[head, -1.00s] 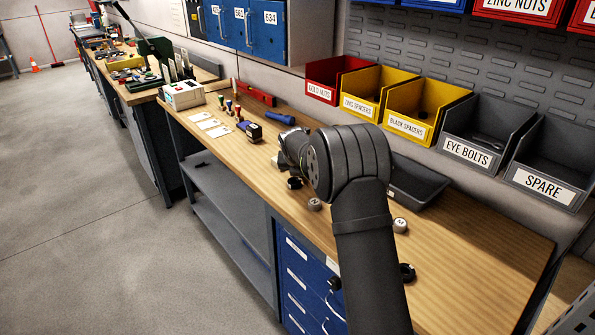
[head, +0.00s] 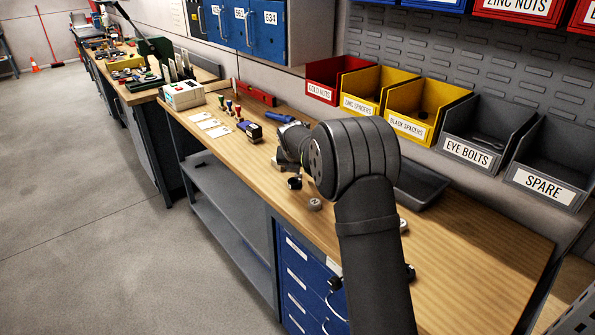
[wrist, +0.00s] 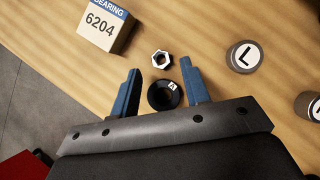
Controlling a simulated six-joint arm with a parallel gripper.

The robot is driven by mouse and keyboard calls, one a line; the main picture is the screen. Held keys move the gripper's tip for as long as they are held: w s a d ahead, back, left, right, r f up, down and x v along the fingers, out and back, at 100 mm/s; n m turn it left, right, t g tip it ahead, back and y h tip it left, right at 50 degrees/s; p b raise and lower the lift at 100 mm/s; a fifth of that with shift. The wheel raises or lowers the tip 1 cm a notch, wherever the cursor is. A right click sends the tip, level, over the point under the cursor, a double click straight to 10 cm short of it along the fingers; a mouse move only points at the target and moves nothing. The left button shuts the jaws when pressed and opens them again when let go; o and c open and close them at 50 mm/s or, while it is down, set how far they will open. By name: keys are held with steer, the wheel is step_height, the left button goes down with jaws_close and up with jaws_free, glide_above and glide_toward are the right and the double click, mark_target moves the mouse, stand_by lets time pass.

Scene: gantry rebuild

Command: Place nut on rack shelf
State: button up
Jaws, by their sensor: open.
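A small silver hex nut (wrist: 161,60) lies flat on the wooden bench (wrist: 203,22) in the wrist view. My gripper (wrist: 160,67) is open, with its blue fingers spread on either side of the view and the nut showing between and just past their tips. Nothing is held. A black ring-shaped part (wrist: 165,95) with a small white label lies between the fingers, nearer the palm than the nut. In the head view my arm hides most of the gripper, and I cannot make out the nut. I cannot tell for sure which surface is the rack shelf.
A bearing box (wrist: 105,25) stands left of the nut, and a grey round piece marked L (wrist: 244,56) stands to its right. Labelled bins, including eye bolts (head: 468,150) and spare (head: 543,187), line the back. A dark tray (head: 420,185) sits behind my arm.

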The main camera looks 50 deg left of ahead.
steer(key=v, duration=0.7)
steer(key=shift+s+r, duration=0.15)
steer(key=shift+r, duration=0.15)
steer(key=shift+o, duration=0.6)
steer(key=shift+s+d+r, duration=0.25)
steer(key=shift+d+r, duration=0.15)
steer(key=shift+r, duration=0.1)
steer(key=s+d+r+t+y, duration=0.1)
steer(key=s+d+t+y, duration=0.1)
steer(key=s+d, duration=0.25)
glide_toward(298, 174)
steer(key=shift+w+a+f, duration=0.35)
steer(key=shift+f, duration=0.2)
steer(key=shift+x, duration=3.3)
steer(key=shift+a+r, duration=0.1)
steer(key=shift+r, duration=0.1)
